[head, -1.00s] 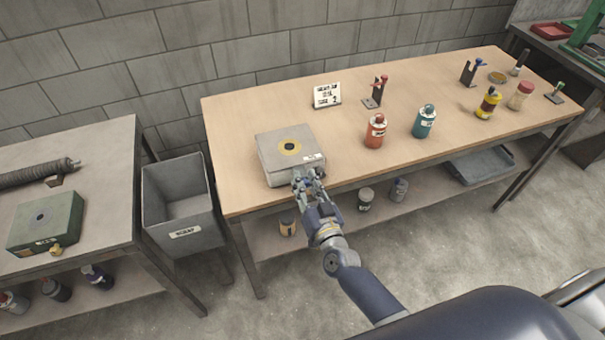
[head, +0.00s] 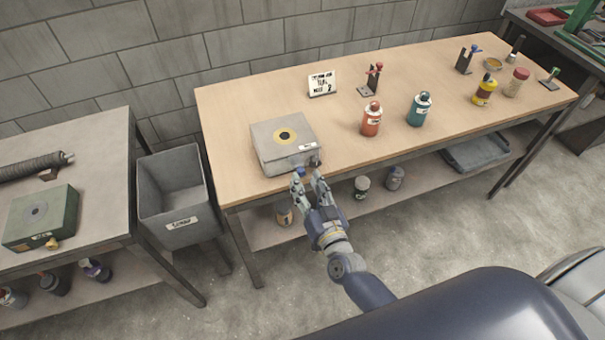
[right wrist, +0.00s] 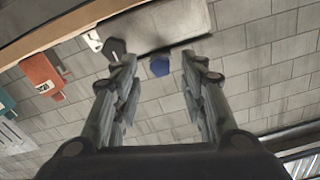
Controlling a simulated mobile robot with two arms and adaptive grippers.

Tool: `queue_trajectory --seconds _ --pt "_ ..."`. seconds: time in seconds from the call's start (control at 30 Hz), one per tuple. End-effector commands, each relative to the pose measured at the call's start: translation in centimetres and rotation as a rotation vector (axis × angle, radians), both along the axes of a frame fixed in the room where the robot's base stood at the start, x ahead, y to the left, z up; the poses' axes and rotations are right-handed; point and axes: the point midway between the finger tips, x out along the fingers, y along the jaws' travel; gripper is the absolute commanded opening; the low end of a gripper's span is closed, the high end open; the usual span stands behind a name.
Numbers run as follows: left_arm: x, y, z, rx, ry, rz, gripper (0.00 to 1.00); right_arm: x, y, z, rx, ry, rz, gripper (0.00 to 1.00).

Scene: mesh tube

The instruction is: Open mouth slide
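A grey box (head: 284,146) with a yellow ring and dark centre on its lid sits at the front edge of the wooden bench. It also shows in the right wrist view (right wrist: 170,24). A small blue knob (right wrist: 159,67) and a dark knob (right wrist: 115,46) stick out at its front side. Which part is the mouth slide, and its position, I cannot tell. My right gripper (head: 308,175) is open and empty just in front of the box. In the right wrist view, its fingers (right wrist: 157,63) are spread with the blue knob showing between them. My left gripper is out of view.
On the bench (head: 230,185) stand a label card (head: 322,84), a red bottle (head: 371,120) and a teal bottle (head: 419,110), right of the box. A scrap bin (head: 180,225) stands left of the bench. A green box (head: 40,220) is on the left table.

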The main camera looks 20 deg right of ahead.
Motion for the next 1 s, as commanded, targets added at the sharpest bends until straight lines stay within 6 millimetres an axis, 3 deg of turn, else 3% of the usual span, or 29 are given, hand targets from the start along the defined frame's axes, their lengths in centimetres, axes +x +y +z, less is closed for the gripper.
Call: queue_trajectory --seconds 0.2,0.4,1.0 --pt "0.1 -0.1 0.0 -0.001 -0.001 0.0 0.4 -4.4 -0.2 -0.1 -0.001 0.002 0.001 0.39" --pt "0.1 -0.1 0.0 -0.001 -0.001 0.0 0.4 -7.0 -0.2 0.0 -0.001 0.001 0.0 0.39" --pt "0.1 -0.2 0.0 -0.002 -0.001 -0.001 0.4 -7.7 -0.3 0.1 0.0 -0.002 -0.001 0.39"
